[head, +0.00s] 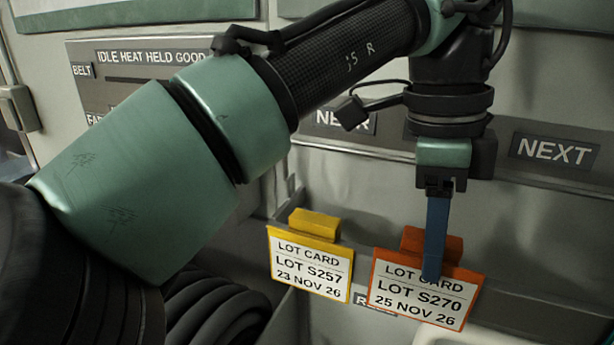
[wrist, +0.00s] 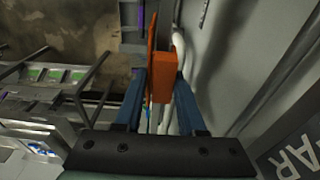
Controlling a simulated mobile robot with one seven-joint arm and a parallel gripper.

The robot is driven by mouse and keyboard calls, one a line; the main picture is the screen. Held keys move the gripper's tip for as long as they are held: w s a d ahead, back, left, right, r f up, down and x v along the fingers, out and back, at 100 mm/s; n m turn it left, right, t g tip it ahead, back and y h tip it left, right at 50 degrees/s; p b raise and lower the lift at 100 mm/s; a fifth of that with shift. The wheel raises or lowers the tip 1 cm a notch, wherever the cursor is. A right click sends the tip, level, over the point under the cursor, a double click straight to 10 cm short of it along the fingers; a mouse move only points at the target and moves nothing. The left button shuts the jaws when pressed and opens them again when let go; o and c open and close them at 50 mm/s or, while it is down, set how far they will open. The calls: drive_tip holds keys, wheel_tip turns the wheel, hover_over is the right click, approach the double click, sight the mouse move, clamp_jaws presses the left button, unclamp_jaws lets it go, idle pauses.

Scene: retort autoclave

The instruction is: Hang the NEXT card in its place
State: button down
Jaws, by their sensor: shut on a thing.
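An orange-framed lot card (head: 418,299) reads LOT S270, 25 NOV 26. My gripper (head: 432,272) points down over it, with blue fingers at its upper part. In the wrist view the orange block of the card (wrist: 162,88) sits between the two blue fingers (wrist: 160,95), which are shut on it. A yellow-framed card (head: 309,269), LOT S257, 23 NOV 26, stands just left of it. A label NEXT (head: 553,150) is on the grey strip, above and right of the orange card. I cannot tell whether the orange card still touches the ledge.
A second label (head: 345,121), partly hidden by my wrist, starts with NE. The grey ledge (head: 350,238) runs behind the cards. A panel with IDLE HEAT HELD GOOD (head: 150,54) is at upper left. Dark ribbed hose (head: 215,308) lies at lower left. The wall under NEXT looks clear.

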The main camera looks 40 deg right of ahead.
drive_tip(key=shift+f, duration=0.6)
drive_tip(key=shift+c, duration=2.1)
unclamp_jaws()
wheel_tip(320, 180, up, 12)
drive_tip(key=w, duration=0.1)
drive_tip(key=shift+w+a+p, duration=0.15)
drive_tip(key=shift+a+p, duration=0.15)
drive_tip(key=shift+p, duration=0.15)
